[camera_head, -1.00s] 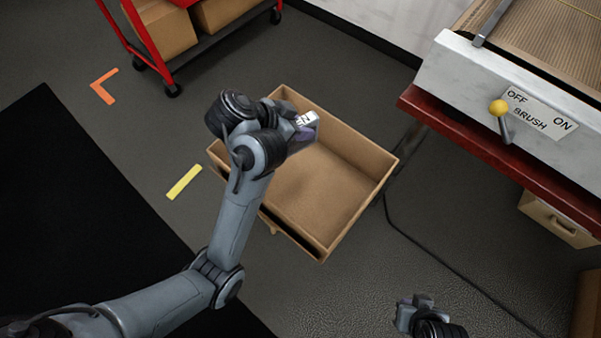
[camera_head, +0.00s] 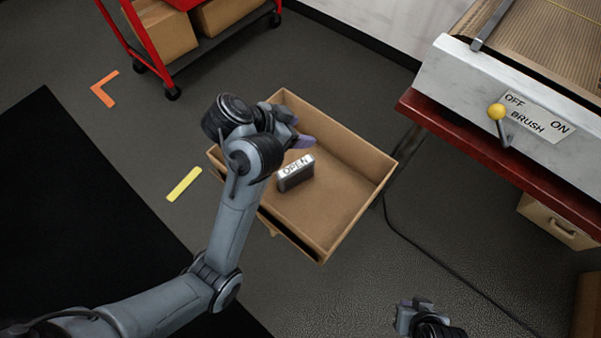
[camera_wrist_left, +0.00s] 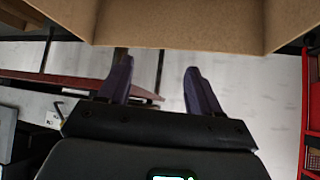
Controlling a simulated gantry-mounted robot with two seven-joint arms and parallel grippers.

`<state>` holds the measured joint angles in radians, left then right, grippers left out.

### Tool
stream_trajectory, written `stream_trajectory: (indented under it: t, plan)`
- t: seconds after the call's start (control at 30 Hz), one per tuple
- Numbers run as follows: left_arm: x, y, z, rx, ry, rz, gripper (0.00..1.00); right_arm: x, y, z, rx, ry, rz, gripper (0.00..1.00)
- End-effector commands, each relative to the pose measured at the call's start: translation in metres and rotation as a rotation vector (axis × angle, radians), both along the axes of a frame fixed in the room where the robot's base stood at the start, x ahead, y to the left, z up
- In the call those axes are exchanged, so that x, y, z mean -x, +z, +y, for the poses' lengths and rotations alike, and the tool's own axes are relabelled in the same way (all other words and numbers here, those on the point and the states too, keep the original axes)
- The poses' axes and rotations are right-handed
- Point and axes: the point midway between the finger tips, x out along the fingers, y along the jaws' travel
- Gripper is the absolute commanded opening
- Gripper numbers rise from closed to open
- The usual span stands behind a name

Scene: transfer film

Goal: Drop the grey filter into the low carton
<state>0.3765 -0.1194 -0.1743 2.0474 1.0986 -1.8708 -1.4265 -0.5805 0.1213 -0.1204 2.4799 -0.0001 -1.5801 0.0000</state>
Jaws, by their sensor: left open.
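The grey filter (camera_head: 296,175), a small dark grey block with a white top edge marked OPEN, shows inside the outline of the low carton (camera_head: 352,212). It is clear of my fingers; I cannot tell if it touches the carton's floor. My left gripper (camera_head: 302,141) is over the carton's upper left part, above the filter in the picture. In the left wrist view my left gripper (camera_wrist_left: 160,82) has its two purple fingers apart with nothing between them, and the brown carton (camera_wrist_left: 180,28) fills the top. My right gripper (camera_head: 416,313) is at the bottom edge, its fingers too unclear to read.
A machine (camera_head: 450,78) with a yellow-knobbed lever (camera_head: 497,112) stands on a red bench (camera_head: 480,145) at right. A red cart (camera_head: 135,40) with boxes is at upper left. A black mat (camera_head: 75,200) lies left. A cable runs over the floor right of the carton.

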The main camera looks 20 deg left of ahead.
Motion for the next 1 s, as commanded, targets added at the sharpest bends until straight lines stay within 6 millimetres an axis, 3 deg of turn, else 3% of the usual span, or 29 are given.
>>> stream_trajectory:
  t: [0.5,1.0]
  plan:
    - [0.047,0.062,0.034,0.001,0.001,0.0,0.64,0.0,0.049,-0.001,0.003,0.002,0.0,0.0]
    - [0.056,0.07,0.042,0.0,0.001,0.001,0.64,0.0,0.056,0.001,-0.006,-0.004,0.0,0.0]
